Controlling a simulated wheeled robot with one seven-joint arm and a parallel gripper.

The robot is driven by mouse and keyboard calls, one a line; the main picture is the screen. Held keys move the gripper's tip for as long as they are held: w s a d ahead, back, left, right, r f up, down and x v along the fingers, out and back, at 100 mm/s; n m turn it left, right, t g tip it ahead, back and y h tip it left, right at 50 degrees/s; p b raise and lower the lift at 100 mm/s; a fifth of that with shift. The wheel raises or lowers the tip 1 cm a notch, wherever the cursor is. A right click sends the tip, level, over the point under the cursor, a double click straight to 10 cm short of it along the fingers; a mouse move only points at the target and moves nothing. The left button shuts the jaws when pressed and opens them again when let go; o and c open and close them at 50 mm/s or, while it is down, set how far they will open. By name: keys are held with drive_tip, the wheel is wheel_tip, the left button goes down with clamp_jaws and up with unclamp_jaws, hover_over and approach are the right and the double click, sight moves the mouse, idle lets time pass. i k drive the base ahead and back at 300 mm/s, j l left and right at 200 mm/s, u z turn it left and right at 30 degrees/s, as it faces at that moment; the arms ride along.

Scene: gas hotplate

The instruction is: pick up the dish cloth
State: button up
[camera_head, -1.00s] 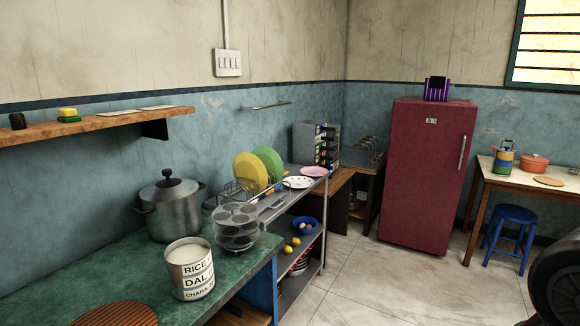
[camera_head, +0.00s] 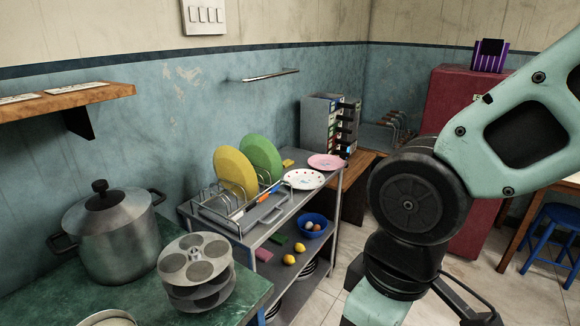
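I cannot pick out a dish cloth for certain. The wall rail (camera_head: 263,75) is bare. My arm fills the right side of the view, in front of the red fridge. My gripper is not visible.
A dish rack (camera_head: 235,218) holds a yellow plate (camera_head: 236,174) and a green plate (camera_head: 262,157). Two more plates, a blue bowl (camera_head: 312,227) and lemons stand on the unit. A steel pot (camera_head: 117,240) and tiered pan (camera_head: 193,270) occupy the green counter.

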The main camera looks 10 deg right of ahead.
sight(288, 163)
drive_tip(key=i+l+u, duration=0.1)
drive_tip(key=u, duration=0.3)
drive_tip(key=i+l+u, duration=0.1)
drive_tip(key=u, duration=0.3)
drive_tip(key=l+u, duration=0.2)
drive_tip(key=u, duration=0.25)
drive_tip(key=i+l+u, duration=0.1)
drive_tip(key=u, duration=0.3)
drive_tip(key=l+u, duration=0.2)
drive_tip(key=l, duration=0.35)
drive_tip(key=l+u, duration=0.2)
drive_tip(key=l, duration=0.35)
drive_tip(key=l+u, duration=0.15)
drive_tip(key=l, duration=0.4)
drive_tip(key=k+l+u, duration=0.2)
drive_tip(key=l, duration=0.35)
drive_tip(key=l+u, duration=0.2)
drive_tip(key=l, duration=0.35)
drive_tip(key=k+l, duration=0.1)
drive_tip(key=l, duration=0.35)
drive_tip(key=k+l, duration=0.15)
drive_tip(key=l, duration=0.25)
drive_tip(key=k+l, duration=0.1)
drive_tip(key=l, duration=0.35)
